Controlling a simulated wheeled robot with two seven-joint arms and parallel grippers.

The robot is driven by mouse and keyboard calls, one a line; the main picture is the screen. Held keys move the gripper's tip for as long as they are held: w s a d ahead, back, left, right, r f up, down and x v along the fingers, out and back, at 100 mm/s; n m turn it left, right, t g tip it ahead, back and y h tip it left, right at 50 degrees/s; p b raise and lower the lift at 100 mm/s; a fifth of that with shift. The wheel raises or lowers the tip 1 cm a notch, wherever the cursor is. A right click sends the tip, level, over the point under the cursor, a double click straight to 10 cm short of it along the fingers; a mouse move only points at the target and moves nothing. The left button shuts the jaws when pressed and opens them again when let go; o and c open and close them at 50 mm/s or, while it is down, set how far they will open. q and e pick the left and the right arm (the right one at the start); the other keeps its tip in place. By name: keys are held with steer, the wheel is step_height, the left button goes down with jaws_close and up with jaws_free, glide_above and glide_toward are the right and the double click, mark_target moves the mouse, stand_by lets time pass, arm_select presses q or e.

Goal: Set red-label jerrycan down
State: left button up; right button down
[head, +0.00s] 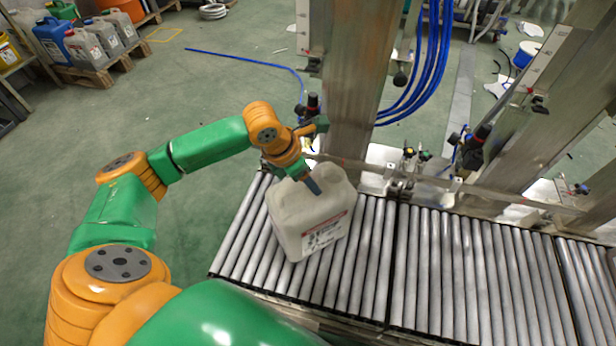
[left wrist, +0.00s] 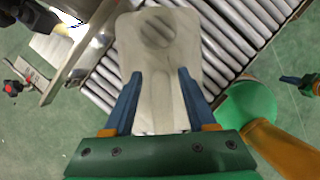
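The red-label jerrycan (head: 311,218) is a pale, translucent can with a red-edged white label on its near side. It stands upright, slightly turned, on the roller conveyor (head: 430,270), its base appearing to rest on the rollers. In the left wrist view its top (left wrist: 160,50) shows a round cap and a raised handle. My left gripper (head: 312,186) is at the can's top. Its blue fingers (left wrist: 160,82) are spread, one on each side of the handle, with visible gaps. A small blue-and-green tip, seemingly my right gripper (left wrist: 298,84), shows at the wrist view's right edge; its fingers are unclear.
A steel post (head: 358,80) rises behind the can, with blue hoses and fittings (head: 410,160) along the conveyor's far side. The rollers right of the can are clear. Several other jerrycans (head: 85,48) stand on a pallet at the far left.

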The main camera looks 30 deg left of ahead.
arm_select(q)
steer(key=shift+r, duration=0.1)
steer(key=p+v, duration=0.3)
steer(key=v, duration=0.9)
arm_select(e)
steer(key=r, duration=0.2)
steer(key=a+r, duration=0.1)
steer(key=shift+s+a+r, duration=0.1)
steer(key=shift+s, duration=0.3)
steer(key=shift+d, duration=0.2)
